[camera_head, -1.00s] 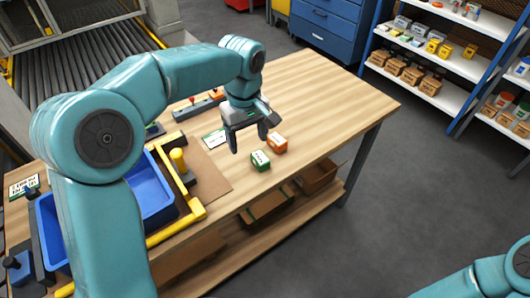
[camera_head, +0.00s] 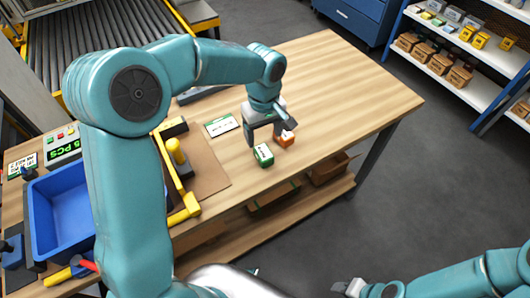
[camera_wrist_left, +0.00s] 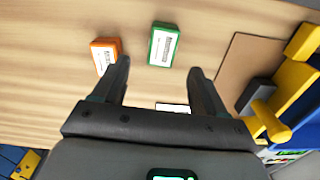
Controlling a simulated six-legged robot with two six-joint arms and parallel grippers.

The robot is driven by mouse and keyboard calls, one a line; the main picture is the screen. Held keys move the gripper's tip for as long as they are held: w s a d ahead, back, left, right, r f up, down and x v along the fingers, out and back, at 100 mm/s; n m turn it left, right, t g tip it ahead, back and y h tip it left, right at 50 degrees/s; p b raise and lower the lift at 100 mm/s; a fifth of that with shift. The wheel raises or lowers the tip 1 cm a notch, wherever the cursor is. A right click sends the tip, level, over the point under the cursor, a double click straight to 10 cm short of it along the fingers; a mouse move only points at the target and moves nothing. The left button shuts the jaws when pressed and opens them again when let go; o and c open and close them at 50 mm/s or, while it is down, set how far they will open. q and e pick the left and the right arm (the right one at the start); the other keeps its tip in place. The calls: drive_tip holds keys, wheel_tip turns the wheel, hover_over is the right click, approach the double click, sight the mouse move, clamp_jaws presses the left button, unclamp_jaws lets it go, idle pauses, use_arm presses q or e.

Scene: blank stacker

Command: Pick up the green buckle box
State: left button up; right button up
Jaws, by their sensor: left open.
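The green buckle box (camera_head: 263,155) lies on the wooden table near its front edge, with a white label on top. It also shows in the left wrist view (camera_wrist_left: 163,45), just beyond the gap between the fingertips. My left gripper (camera_head: 270,139) is open and empty, low behind the box. In the left wrist view its fingers (camera_wrist_left: 158,68) point towards the box, with the left finger close to an orange box (camera_wrist_left: 105,52). In the head view the orange box (camera_head: 286,140) is partly hidden by a finger. My right gripper (camera_head: 350,287) is at the bottom edge, away from the table.
A white-and-green card (camera_head: 222,124) lies behind the boxes. A brown mat (camera_head: 208,172) with a yellow-handled fixture (camera_head: 176,158) and a blue bin (camera_head: 60,212) are to the left. The table's right side is clear. Cardboard boxes sit on the shelf below.

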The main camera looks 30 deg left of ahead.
sight(264, 152)
use_arm(q)
drive_tip(key=shift+w+a+f, duration=0.1)
drive_tip(key=shift+f, duration=0.55)
drive_tip(key=shift+w+a+f, duration=0.1)
drive_tip(key=shift+f, duration=0.5)
drive_tip(key=shift+s+d+f, duration=0.1)
drive_tip(key=shift+s+f, duration=0.05)
drive_tip(key=shift+s, duration=0.15)
drive_tip(key=f, duration=0.5)
drive_tip(key=shift+s+d+p, duration=0.15)
drive_tip(key=shift+d+p, duration=0.05)
drive_tip(key=shift+p, duration=0.1)
drive_tip(key=shift+s+r, duration=0.1)
drive_tip(key=c, duration=0.9)
drive_tip(key=shift+c, duration=1.2)
